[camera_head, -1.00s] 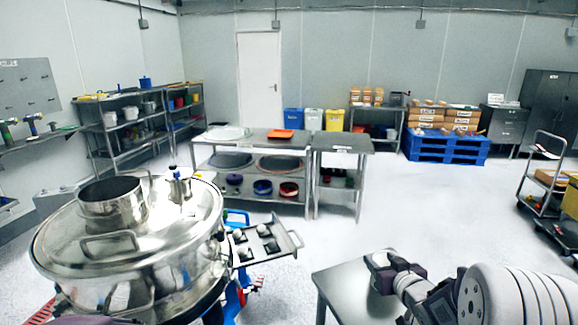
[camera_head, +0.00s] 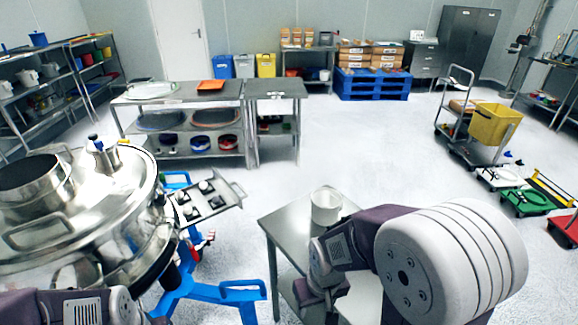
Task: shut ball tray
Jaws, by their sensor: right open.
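The ball tray (camera_head: 190,213) sticks out from the right side of the round steel sifter (camera_head: 110,235), at the left of the view. Dark pieces and white balls lie on it, and a bar handle (camera_head: 239,193) is at its outer right end. My right gripper (camera_head: 313,292) is low over the near left side of a steel table, partly hidden by its own arm, right of the tray and clear of it. It is open, and nothing shows in it. My left arm shows at the bottom left, but its gripper is out of sight.
A white bucket (camera_head: 326,207) stands on the small steel table (camera_head: 287,227), close to my right arm. The sifter's blue wheeled frame (camera_head: 205,290) spreads below the tray. A steel bench (camera_head: 180,97) stands behind. Open floor lies between the tray and that bench.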

